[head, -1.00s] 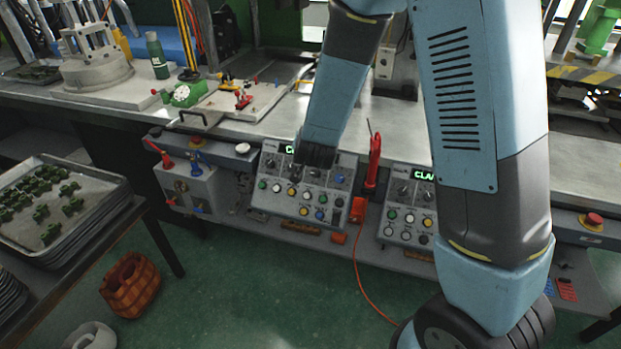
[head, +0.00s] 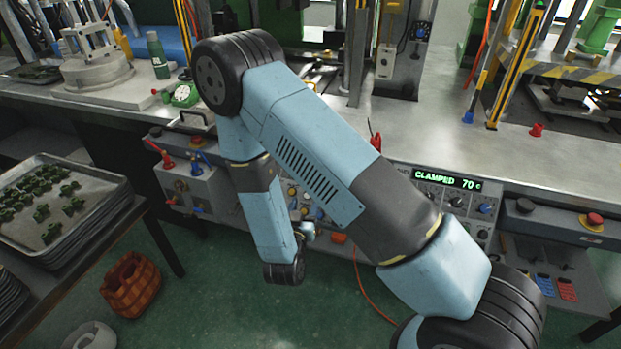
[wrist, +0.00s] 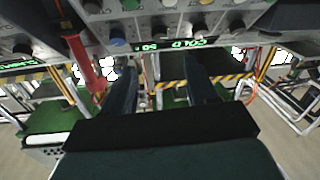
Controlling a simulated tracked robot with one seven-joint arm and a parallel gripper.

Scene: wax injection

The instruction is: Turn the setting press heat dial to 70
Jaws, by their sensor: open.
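The right control panel (head: 470,205) has a lit display (head: 446,180) reading "CLAMPED 70 c", with a dark knob (head: 456,202) and a blue knob (head: 485,208) beneath. The left control panel (head: 318,212) is mostly hidden behind my arm; its display shows in the wrist view (wrist: 172,45), upside down, seemingly "COLD" and 50. Dark knobs (wrist: 158,32) and a blue knob (wrist: 118,43) sit beside it. I cannot read labels showing which is the setting press heat dial. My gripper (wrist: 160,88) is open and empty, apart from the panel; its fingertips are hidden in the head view.
A red emergency button (head: 594,219) is at right. A tray of green parts (head: 95,235) and an orange basket (head: 131,284) are at left.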

